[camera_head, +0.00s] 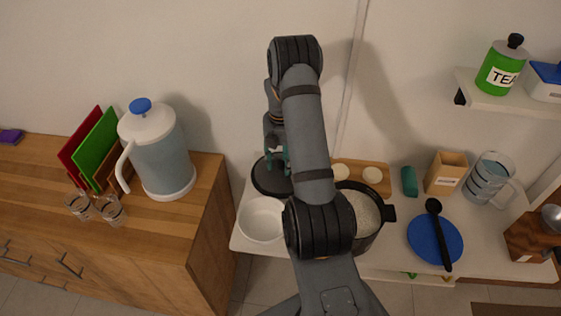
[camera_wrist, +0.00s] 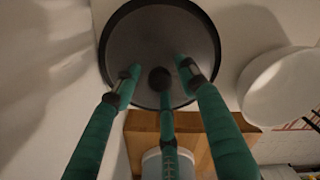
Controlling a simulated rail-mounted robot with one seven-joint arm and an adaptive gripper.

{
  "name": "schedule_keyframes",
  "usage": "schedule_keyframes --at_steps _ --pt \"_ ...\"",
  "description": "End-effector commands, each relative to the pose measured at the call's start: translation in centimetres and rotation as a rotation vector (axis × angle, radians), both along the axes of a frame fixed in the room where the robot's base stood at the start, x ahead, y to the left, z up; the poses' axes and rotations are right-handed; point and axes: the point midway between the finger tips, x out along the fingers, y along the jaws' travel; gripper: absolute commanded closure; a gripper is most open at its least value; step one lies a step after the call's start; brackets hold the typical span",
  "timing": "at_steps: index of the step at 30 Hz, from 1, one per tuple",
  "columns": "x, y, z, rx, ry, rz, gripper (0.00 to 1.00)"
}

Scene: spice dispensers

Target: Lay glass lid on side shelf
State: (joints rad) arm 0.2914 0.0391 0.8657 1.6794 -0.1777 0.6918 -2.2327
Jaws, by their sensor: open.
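The lid (camera_wrist: 135,30) is a dark grey disc with a black rim and a round black knob (camera_wrist: 159,79). In the head view the lid (camera_head: 268,181) is at the back left of the white counter, partly hidden by my arm. My gripper (camera_wrist: 160,85) is open, its green fingers spread around the knob without visibly closing on it. In the head view my gripper (camera_head: 277,160) is over the lid. A white shelf (camera_head: 503,103) is on the wall at the right; I cannot tell whether it is the side shelf.
A white bowl (camera_head: 261,219) stands just in front of the lid. An open black pot (camera_head: 366,216) with pale contents and a wooden board (camera_head: 378,179) are to the right. A wooden cabinet (camera_head: 208,220) with a large dispenser (camera_head: 160,155) is at the left.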

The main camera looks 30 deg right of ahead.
Motion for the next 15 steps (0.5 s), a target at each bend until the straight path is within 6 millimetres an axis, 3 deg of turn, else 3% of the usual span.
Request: schedule_keyframes --at_steps 8,15 --pt "0.1 -0.1 1.3 -0.001 -0.004 0.001 0.58" --pt "0.2 -0.1 6.3 -0.003 -0.008 -0.001 0.58"
